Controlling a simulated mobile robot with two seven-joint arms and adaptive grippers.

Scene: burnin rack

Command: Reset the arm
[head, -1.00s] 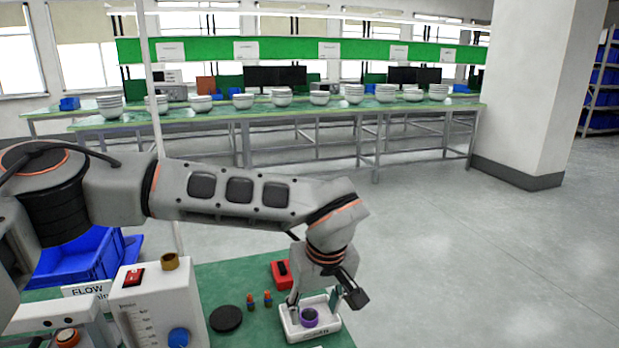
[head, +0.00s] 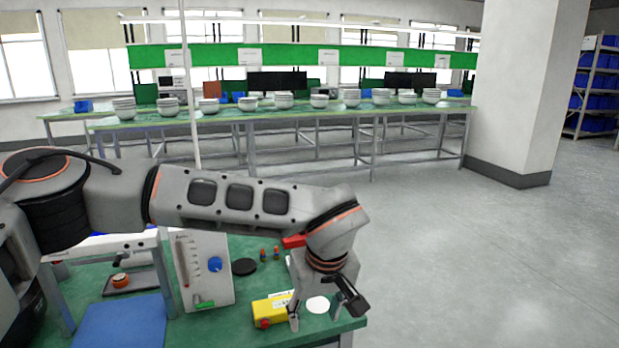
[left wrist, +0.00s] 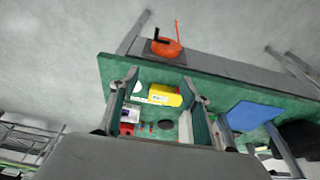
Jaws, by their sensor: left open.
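My left arm reaches in from the left in the head view, bent down at the wrist. My left gripper (head: 325,313) is open and empty, its fingers spread above the near right part of the green bench. In the head view a white disc (head: 318,304) shows between the fingers, and a yellow box with a red button (head: 270,310) lies just left of them. In the left wrist view the open fingers of my left gripper (left wrist: 160,103) frame the yellow box (left wrist: 164,95). My right gripper is in neither view.
On the green bench (head: 240,330) stand a white flow meter (head: 205,272), a black disc (head: 243,266), a red object (head: 293,241) and a blue mat (head: 120,322). Floor right of the bench (head: 470,260) is clear. A long table with bowls (head: 300,112) stands behind.

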